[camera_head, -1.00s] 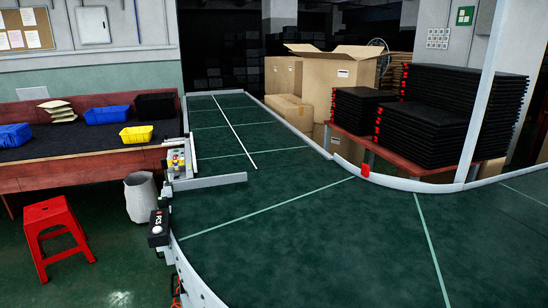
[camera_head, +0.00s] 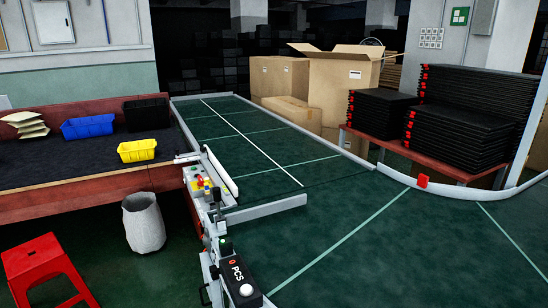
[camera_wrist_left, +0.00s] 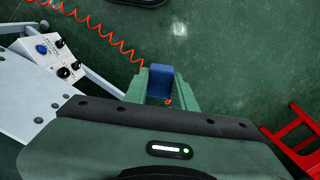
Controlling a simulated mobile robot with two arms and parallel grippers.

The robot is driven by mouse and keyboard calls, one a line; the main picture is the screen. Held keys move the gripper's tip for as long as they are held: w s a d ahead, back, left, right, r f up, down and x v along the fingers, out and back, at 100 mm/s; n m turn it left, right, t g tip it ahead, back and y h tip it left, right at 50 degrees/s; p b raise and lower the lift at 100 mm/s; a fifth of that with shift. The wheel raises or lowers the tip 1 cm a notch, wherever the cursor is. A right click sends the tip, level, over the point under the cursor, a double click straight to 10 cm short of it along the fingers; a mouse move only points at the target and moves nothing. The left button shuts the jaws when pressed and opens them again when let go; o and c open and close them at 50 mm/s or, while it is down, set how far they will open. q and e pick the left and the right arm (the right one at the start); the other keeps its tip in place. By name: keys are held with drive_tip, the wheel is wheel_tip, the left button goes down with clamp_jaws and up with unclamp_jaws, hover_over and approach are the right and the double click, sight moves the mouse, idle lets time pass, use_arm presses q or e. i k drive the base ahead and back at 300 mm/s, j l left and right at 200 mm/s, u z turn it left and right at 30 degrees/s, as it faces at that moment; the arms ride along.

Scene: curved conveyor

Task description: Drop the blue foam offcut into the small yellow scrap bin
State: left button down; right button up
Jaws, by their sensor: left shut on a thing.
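The small yellow bin (camera_head: 137,150) stands on the dark-topped bench at the left in the head view, in front of a black bin. My left gripper (camera_wrist_left: 160,86) shows in the left wrist view, shut on the blue foam offcut (camera_wrist_left: 160,82). The offcut sits between the two green fingers, with the green floor below it. Neither of my grippers shows in the head view.
A blue bin (camera_head: 88,126) and a black bin (camera_head: 146,112) share the bench (camera_head: 60,165). A grey waste bin (camera_head: 144,222) and a red stool (camera_head: 42,268) stand on the floor before it. The conveyor (camera_head: 300,225) curves away at the right, with a control box (camera_head: 238,278) at its edge.

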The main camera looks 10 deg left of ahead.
sight(135, 159)
drive_tip(key=i+j, duration=0.15)
drive_tip(key=j, duration=0.25)
drive_tip(key=i+j+z, duration=0.1)
drive_tip(key=j, duration=0.3)
drive_tip(key=i+j, duration=0.2)
drive_tip(key=j, duration=0.2)
drive_tip(key=i+j, duration=0.15)
drive_tip(key=j, duration=0.25)
drive_tip(key=i+j+z, duration=0.1)
drive_tip(key=j, duration=0.3)
drive_tip(key=i+j, duration=0.2)
drive_tip(key=j, duration=0.2)
drive_tip(key=i+j+z, duration=0.1)
drive_tip(key=j, duration=0.3)
